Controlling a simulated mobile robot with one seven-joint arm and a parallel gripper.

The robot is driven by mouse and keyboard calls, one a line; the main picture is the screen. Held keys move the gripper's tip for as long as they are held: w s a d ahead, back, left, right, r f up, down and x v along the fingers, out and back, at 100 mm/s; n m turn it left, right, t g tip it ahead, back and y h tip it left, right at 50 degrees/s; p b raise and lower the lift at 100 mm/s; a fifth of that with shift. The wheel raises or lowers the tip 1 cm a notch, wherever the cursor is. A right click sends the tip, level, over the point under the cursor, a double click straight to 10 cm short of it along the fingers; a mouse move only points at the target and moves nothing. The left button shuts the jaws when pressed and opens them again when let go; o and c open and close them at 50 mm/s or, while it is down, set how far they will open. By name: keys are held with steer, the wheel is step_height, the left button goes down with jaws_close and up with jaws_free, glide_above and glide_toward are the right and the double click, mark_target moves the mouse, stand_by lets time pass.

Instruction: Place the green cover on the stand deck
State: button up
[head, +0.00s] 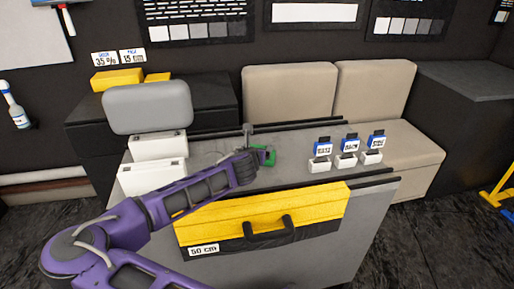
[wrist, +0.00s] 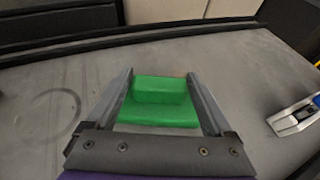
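The green cover (wrist: 161,101) is a blocky piece with a raised back part and a lower front lip. In the wrist view it fills the space between the two fingers of my gripper (wrist: 161,76), which press close on both its sides. In the head view the cover (head: 265,156) shows at the tip of my gripper (head: 262,157), over the grey deck (head: 290,178) of the stand. Whether its underside touches the deck cannot be told. My gripper hides part of it from the head camera.
Several white holders with blue-topped labelled pieces (head: 346,146) stand right on the deck. White boxes (head: 158,146) and a grey pad (head: 147,107) are at the left. A small grey post (head: 248,129) is behind my gripper.

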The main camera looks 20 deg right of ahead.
steer(key=shift+o, duration=0.6)
steer(key=shift+r, duration=0.1)
steer(key=p+v, duration=0.1)
steer(key=v, duration=1.1)
steer(key=shift+p, duration=0.3)
steer(key=shift+a, duration=0.1)
